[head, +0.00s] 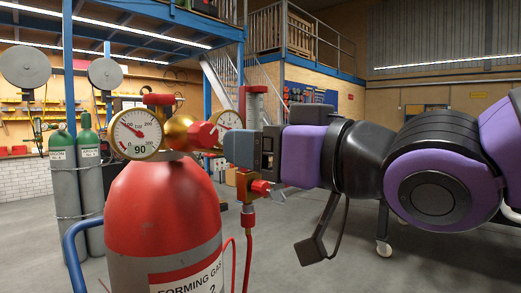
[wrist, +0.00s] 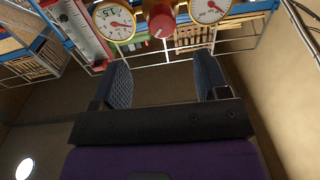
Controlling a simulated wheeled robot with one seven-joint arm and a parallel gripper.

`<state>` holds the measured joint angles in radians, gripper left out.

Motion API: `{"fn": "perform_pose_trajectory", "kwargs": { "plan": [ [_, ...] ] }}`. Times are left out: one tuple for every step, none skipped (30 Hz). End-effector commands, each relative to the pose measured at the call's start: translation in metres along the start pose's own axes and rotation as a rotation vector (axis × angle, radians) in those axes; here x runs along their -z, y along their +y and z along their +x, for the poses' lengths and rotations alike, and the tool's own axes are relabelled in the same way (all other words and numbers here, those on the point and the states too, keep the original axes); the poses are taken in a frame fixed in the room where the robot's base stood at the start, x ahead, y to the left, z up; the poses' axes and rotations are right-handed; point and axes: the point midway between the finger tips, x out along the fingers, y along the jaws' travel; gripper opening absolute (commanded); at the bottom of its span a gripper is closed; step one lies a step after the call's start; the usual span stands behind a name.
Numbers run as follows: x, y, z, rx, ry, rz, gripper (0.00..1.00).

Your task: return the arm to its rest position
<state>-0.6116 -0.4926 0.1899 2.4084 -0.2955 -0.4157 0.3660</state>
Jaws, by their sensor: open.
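My gripper (head: 232,148) reaches in from the right on my purple and black arm, its blue-grey fingers close to the regulator on a red gas cylinder (head: 165,215). In the wrist view my gripper (wrist: 163,78) shows two ridged fingers spread apart with nothing between them. A red regulator knob (wrist: 160,22) lies beyond the fingertips; in the head view the red knob (head: 203,135) is just left of the fingers. I cannot tell whether they touch. The arm is stretched out sideways at the cylinder's height.
Two round gauges (head: 136,133) (wrist: 114,22) sit beside the knob. A flowmeter tube (wrist: 82,30) stands close to the fingers. A blue hose or rail (head: 72,245) is at the cylinder's left. Green-topped cylinders (head: 88,150) stand behind left. Open floor (head: 330,265) lies below my arm.

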Motion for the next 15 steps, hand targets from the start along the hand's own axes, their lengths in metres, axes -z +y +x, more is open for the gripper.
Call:
{"fn": "perform_pose_trajectory", "kwargs": {
  "plan": [
    [-0.002,0.005,-0.001,-0.016,-0.01,-0.001,0.68],
    [-0.004,0.01,-0.003,-0.033,-0.022,-0.001,0.68],
    [-0.007,0.02,-0.006,-0.065,-0.045,-0.002,0.68],
    [-0.011,0.03,-0.009,-0.095,-0.068,-0.003,0.68],
    [-0.015,0.041,-0.014,-0.133,-0.096,-0.003,0.68],
    [-0.022,0.058,-0.022,-0.19,-0.141,0.0,0.68],
    [-0.029,0.072,-0.03,-0.237,-0.182,0.003,0.68],
    [-0.035,0.086,-0.039,-0.285,-0.225,0.009,0.68],
    [-0.045,0.104,-0.053,-0.351,-0.287,0.019,0.68],
    [-0.053,0.117,-0.064,-0.398,-0.333,0.032,0.68],
    [-0.06,0.128,-0.077,-0.443,-0.379,0.044,0.68],
    [-0.07,0.141,-0.093,-0.499,-0.442,0.065,0.68],
    [-0.077,0.15,-0.107,-0.539,-0.488,0.083,0.68],
    [-0.085,0.158,-0.121,-0.576,-0.536,0.103,0.68],
    [-0.094,0.166,-0.139,-0.622,-0.598,0.133,0.68]
  ]
}}
